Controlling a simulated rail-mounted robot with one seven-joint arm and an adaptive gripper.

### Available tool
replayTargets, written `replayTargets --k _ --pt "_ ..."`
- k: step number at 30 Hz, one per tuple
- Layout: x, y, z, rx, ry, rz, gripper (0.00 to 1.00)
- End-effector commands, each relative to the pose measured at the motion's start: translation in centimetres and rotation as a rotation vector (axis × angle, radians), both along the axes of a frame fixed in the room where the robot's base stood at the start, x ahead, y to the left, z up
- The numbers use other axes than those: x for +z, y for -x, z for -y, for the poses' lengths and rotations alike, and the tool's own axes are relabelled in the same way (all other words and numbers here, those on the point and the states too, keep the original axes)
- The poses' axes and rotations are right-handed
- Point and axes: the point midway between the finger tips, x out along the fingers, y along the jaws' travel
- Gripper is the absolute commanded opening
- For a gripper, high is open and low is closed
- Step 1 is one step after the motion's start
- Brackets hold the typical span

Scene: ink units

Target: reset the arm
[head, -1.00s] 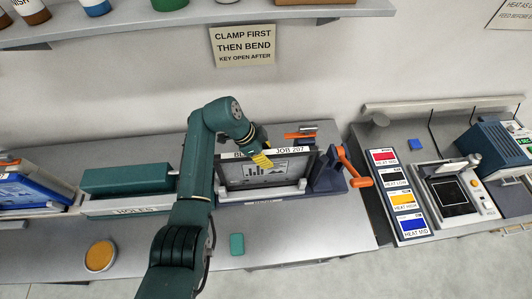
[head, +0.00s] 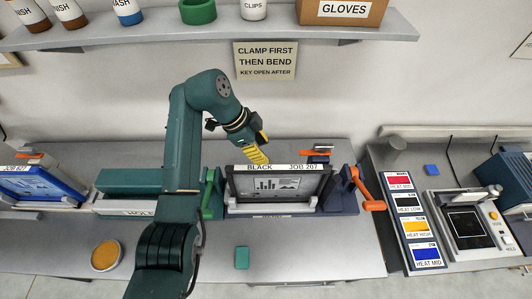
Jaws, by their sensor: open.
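My arm rises from the bottom of the head view and bends over at an elbow near the wall. My gripper (head: 258,155), with yellow fingers, hangs just above the top left part of the black frame (head: 279,183) labelled BLACK JOB 207. It appears empty and apart from the frame, though the exact gap is hard to judge. The frame stands upright in a dark blue clamp (head: 345,190) with an orange crank handle (head: 367,189) at its right.
A green lever (head: 212,192) stands left of the frame. A green block (head: 242,257) and a round orange-topped dish (head: 106,255) lie on the bench. A heat panel (head: 412,222) is at the right. A shelf (head: 300,33) with jars and a GLOVES box (head: 342,12) runs above.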

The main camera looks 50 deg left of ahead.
Motion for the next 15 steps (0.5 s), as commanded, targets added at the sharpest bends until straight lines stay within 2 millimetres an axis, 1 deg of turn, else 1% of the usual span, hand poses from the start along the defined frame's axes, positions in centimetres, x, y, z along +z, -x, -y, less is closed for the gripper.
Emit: replayTargets --k 5,7,15 --pt "0.0 0.0 0.0 0.0 0.0 0.0 0.47" --pt "0.4 0.0 0.0 0.0 -0.001 0.001 0.47" --pt "3.9 0.0 0.0 0.0 -0.001 0.001 0.47"
